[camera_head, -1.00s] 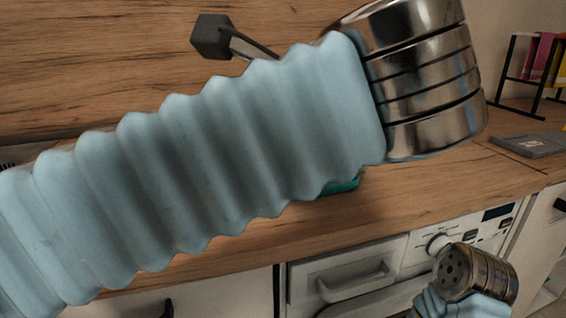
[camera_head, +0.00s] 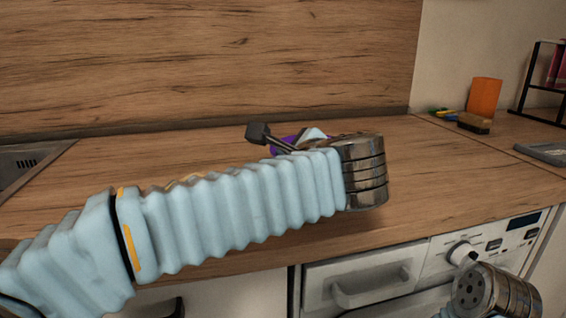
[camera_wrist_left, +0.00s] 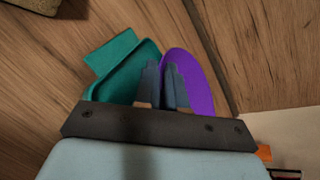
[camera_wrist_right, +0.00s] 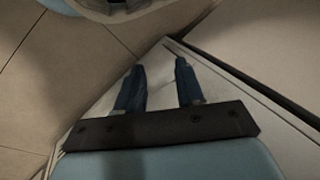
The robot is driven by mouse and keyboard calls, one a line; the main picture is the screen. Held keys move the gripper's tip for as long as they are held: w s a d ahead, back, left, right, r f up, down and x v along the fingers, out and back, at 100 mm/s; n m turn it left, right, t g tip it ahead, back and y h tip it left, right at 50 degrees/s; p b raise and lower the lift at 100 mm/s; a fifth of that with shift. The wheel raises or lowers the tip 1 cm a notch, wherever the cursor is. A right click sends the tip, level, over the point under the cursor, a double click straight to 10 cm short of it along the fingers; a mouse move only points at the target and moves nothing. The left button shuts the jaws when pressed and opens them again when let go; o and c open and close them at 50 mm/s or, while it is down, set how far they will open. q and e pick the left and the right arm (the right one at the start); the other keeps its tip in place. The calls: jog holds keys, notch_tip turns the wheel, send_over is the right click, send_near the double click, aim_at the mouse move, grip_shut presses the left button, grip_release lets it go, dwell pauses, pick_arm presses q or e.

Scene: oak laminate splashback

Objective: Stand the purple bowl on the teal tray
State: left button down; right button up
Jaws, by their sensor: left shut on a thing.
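My left gripper (camera_wrist_left: 163,85) is shut on the purple bowl (camera_wrist_left: 197,80), its two fingers close together at the bowl's near side in the left wrist view. In the head view only a bit of the purple bowl (camera_head: 285,144) shows behind my left wrist. The teal tray (camera_wrist_left: 113,72) lies left of the fingers in the left wrist view, partly covered by the gripper; my left arm hides it in the head view. Whether bowl and tray touch, I cannot tell. My right gripper (camera_wrist_right: 158,82) is open and empty, low in front of the cabinets.
An orange cup (camera_head: 485,97), a brush (camera_head: 473,123) and a black rack (camera_head: 540,85) stand at the right of the wooden counter. A sink (camera_head: 28,165) is at the left. A white appliance (camera_head: 375,275) is below.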

pick_arm(q)
jog(key=c, duration=1.7)
grip_release()
jog(key=shift+f, duration=0.1)
jog(key=o, duration=0.5)
jog(key=shift+r, duration=0.25)
jog(key=v, duration=1.2)
jog(key=shift+f, duration=0.1)
